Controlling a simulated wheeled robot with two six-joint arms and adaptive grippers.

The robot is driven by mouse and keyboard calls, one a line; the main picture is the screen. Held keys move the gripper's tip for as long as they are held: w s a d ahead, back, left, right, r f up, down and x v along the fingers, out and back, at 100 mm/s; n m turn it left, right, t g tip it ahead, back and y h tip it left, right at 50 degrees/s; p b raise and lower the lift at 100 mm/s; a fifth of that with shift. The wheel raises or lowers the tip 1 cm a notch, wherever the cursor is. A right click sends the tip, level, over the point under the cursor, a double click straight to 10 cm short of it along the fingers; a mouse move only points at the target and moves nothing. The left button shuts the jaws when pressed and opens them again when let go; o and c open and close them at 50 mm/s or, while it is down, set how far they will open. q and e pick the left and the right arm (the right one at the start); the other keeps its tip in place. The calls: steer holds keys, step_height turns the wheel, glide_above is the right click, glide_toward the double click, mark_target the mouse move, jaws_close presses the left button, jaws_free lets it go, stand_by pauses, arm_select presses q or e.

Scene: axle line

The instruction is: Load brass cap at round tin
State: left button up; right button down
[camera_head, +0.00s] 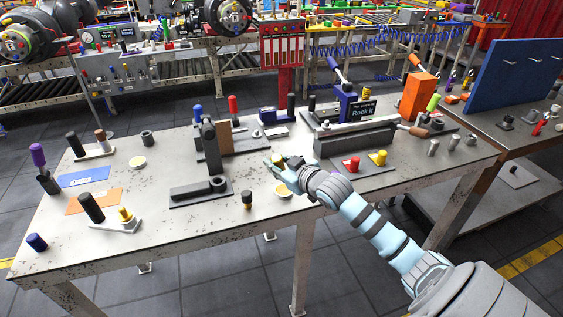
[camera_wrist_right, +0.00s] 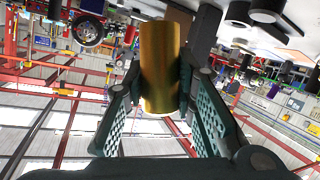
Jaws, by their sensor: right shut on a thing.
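My right gripper (camera_head: 279,163) is above the near middle of the table, its arm coming in from the right. In the right wrist view its fingers (camera_wrist_right: 160,100) are shut on a gold-coloured cylinder (camera_wrist_right: 160,62), which looks like the brass cap. In the head view the hand mostly hides the cap. A low round tin with a cream top (camera_head: 282,190) stands on the table just below the hand in the picture. A similar round tin (camera_head: 138,161) stands at the left part of the table. My left gripper is not in view.
A black press-like fixture (camera_head: 203,190) stands just left of the hand, and a grey block fixture (camera_head: 355,140) to its right. A small dark-and-brass piece (camera_head: 247,200) stands near the front edge. Blue (camera_head: 84,176) and orange (camera_head: 93,201) mats lie left.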

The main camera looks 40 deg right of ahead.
steer(key=shift+w+d+f+m+h, duration=0.5)
steer(key=shift+w+d+f+h, duration=0.1)
steer(key=shift+d+h, duration=0.3)
steer(key=shift+f+b, duration=0.25)
steer(key=shift+b, duration=0.05)
step_height(320, 180, down, 6)
steer(key=b, duration=0.7)
steer(key=shift+r, duration=0.25)
steer(key=shift+f, duration=0.6)
steer(key=shift+s+f, duration=0.1)
steer(key=shift+f, duration=0.05)
stand_by(0.9)
